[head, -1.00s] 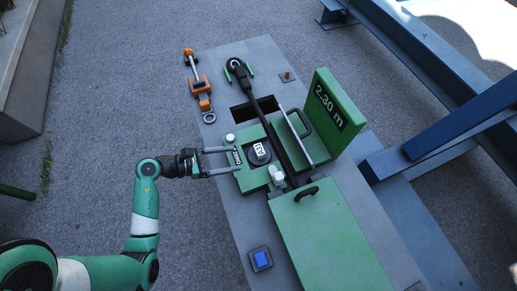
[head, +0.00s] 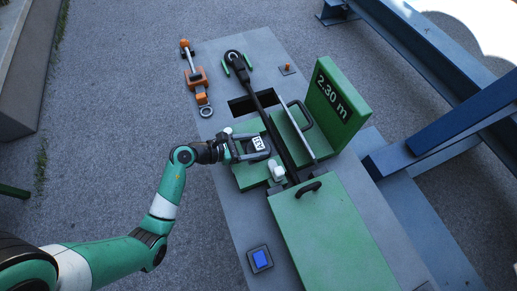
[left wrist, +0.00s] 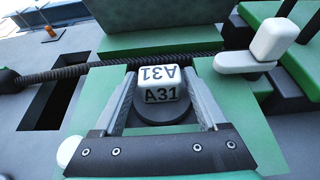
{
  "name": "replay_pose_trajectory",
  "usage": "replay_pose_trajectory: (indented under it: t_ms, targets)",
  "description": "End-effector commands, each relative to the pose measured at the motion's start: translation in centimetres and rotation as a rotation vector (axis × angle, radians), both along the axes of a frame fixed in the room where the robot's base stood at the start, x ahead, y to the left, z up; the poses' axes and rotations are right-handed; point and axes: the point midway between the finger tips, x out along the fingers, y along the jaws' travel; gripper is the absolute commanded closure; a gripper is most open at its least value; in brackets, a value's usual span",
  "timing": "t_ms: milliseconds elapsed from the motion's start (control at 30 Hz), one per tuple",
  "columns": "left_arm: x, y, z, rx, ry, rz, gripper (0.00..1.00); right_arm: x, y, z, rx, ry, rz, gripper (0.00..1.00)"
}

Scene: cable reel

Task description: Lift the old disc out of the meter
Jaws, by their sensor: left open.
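The disc (left wrist: 155,115) is dark and round, with a white block marked A31 (left wrist: 160,84) standing on it. It sits in the green meter (head: 248,181), and its label also shows in the head view (head: 258,144). My left gripper (head: 262,146) is open, with one finger on each side of the A31 block. In the left wrist view gaps show beside the block, and I cannot tell any contact. The gripper partly covers the disc in the head view. My right gripper is not in view.
A white latch (left wrist: 250,50) and knob (head: 277,172) stand beside the disc. A black ribbed cable (head: 275,132) crosses the meter. An upright green 2.30 m panel (head: 338,103) and an orange tool (head: 196,80) are around it. A blue button (head: 260,258) is in front.

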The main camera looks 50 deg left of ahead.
Motion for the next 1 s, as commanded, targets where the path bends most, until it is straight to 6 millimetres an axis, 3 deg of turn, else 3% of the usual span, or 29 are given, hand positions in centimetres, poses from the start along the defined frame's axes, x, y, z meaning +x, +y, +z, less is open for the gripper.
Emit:
replay_pose_trajectory:
  t_ms: [300, 700, 1000]
  targets:
    - [0.95, -0.34, -0.39, -0.001, 0.000, 0.001, 0.25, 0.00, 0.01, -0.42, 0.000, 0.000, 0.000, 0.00]
    - [0.93, -0.34, -0.39, -0.001, 0.000, 0.001, 0.97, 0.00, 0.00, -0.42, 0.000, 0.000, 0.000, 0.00]
    - [0.95, -0.32, -0.30, 0.000, -0.002, 0.001, 1.00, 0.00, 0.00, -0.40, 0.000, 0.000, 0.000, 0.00]
